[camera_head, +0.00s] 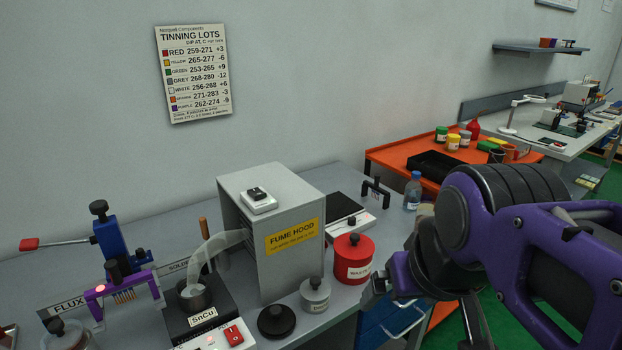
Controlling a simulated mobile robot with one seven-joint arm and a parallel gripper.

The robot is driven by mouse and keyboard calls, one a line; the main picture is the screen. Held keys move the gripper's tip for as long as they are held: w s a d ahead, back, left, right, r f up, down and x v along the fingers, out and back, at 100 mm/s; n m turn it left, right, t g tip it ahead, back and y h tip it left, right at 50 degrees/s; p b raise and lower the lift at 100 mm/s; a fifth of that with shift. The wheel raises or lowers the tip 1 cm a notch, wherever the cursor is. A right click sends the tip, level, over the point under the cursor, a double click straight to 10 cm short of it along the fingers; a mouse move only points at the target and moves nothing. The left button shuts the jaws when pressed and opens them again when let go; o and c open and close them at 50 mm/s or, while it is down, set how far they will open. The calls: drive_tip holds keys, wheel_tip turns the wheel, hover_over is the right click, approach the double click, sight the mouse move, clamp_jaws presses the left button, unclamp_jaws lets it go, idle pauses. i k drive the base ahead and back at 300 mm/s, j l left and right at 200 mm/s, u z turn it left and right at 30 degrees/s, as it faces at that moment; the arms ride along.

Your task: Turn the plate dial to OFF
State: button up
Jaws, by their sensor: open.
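The solder pot (194,297) sits on a dark plate unit (233,305) labelled SnCu, with pale fume drawn from it toward the hood. At the unit's front is a white control box (226,340) with a red rocker switch (233,334) and a small lit red lamp; the frame's lower edge cuts it off. I cannot make out a dial or an OFF mark. My gripper (385,280) is at the right, beside the red canister and well right of the plate unit. It is open, seen edge-on and partly hidden by my wrist; it appears empty.
The grey fume hood (265,235) stands behind the plate unit. A black round lid (276,321), a grey pot (315,295) and a red canister (352,257) stand between the unit and my gripper. The flux fixture (120,280) is at the left.

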sight(352, 220)
drive_tip(key=i+l+u, duration=0.2)
drive_tip(key=l, duration=0.15)
drive_tip(key=l+u, duration=0.2)
drive_tip(key=l, duration=0.2)
drive_tip(key=i+l+u, duration=0.2)
drive_tip(key=l, duration=0.2)
drive_tip(key=k, duration=0.1)
